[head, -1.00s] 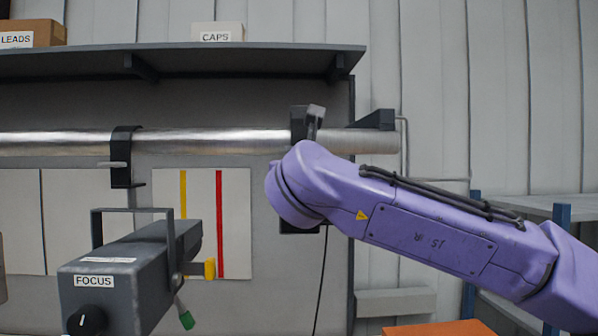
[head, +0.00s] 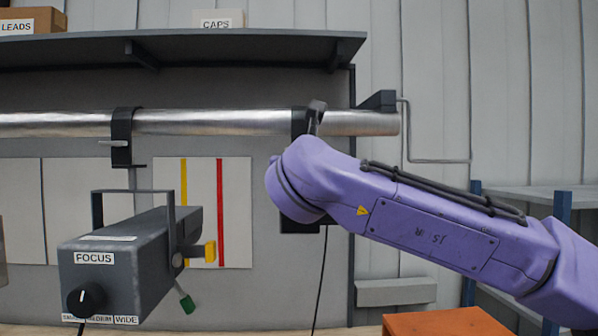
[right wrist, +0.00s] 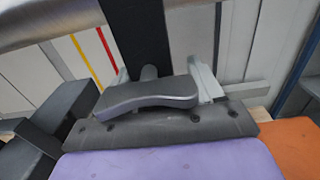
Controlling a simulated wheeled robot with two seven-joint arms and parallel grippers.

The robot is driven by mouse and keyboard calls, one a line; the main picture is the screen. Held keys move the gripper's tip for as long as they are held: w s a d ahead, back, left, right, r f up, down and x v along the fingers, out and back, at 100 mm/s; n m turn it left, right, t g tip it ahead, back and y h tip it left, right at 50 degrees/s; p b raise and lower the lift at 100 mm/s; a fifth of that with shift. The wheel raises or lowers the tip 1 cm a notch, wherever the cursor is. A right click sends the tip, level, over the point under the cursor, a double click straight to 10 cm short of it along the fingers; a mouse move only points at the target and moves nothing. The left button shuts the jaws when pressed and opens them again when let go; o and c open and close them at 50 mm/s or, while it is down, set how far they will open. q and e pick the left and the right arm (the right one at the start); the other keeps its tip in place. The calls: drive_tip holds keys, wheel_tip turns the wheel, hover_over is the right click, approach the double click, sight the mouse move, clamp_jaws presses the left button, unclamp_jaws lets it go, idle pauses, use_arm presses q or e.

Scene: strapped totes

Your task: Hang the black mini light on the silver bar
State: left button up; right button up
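The silver bar (head: 210,122) runs level across the head view and also crosses the top left of the right wrist view (right wrist: 60,18). The black mini light shows as a hook (head: 301,120) at the bar, its top just above the bar, and a dark body (head: 299,226) with a cord, mostly hidden behind my purple right arm. In the right wrist view its black strap (right wrist: 138,35) rises in front of the bar between my right gripper's pale fingers (right wrist: 168,80), which look shut on it. Whether the hook bears on the bar is unclear. My left gripper is out of view.
A grey FOCUS lamp (head: 125,265) is at front left. A black clamp (head: 122,135) sits on the bar's left part. A shelf (head: 200,42) with LEADS and CAPS boxes is above. A black bracket (head: 378,101) is at the bar's right end; an orange surface (head: 440,323) is below.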

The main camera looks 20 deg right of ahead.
drive_tip(key=shift+f, duration=0.2)
drive_tip(key=b+v, duration=0.4)
drive_tip(key=v, duration=0.6)
drive_tip(key=shift+s+b, duration=0.25)
drive_tip(key=shift+b, duration=0.1)
drive_tip(key=shift+a+r, duration=0.1)
